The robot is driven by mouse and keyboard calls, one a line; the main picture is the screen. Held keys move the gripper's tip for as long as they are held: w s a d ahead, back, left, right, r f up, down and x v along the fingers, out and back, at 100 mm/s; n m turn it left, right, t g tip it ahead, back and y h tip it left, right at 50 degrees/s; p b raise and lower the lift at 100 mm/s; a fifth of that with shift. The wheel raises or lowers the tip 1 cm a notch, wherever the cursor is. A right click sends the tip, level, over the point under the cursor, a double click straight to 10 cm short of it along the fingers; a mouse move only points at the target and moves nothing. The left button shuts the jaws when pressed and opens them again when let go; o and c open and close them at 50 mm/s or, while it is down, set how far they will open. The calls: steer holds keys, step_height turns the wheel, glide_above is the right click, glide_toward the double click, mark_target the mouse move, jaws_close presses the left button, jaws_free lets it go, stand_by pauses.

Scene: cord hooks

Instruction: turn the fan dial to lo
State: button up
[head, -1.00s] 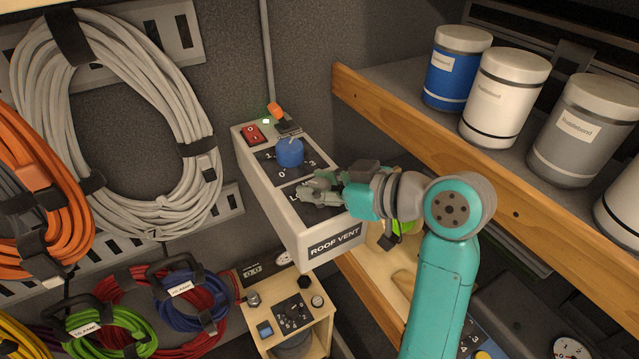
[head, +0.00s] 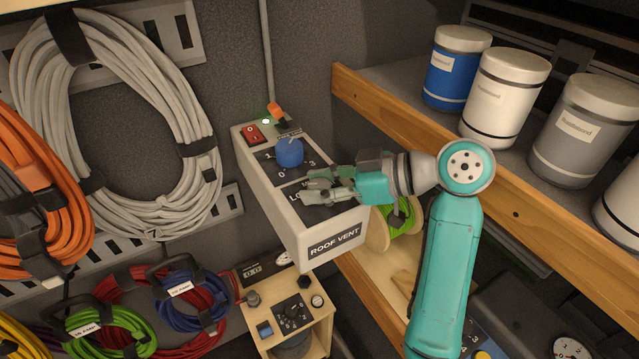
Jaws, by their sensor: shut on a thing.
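The roof vent box (head: 285,215) is a pale box with a "ROOF VENT" label on its front end. Its top carries a blue dial (head: 290,152) on a dark plate with numbers around it. Nearer the front is a second dark plate (head: 284,196) with "LO" lettering partly visible. My gripper (head: 312,191) is over this nearer plate, with its fingers closed together there. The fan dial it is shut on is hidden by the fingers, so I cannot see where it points.
A red switch (head: 252,134), an orange lever (head: 276,112) and a lit green lamp sit at the box's far end. A wooden-edged shelf (head: 420,145) with several cans stands right. Coiled cords (head: 120,120) hang left. A small panel box (head: 290,315) is below.

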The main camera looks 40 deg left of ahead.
mark_target(319, 184)
steer(key=o, duration=1.2)
steer(key=shift+c, duration=0.2)
step_height(319, 184, up, 10)
steer(key=shift+f, duration=0.1)
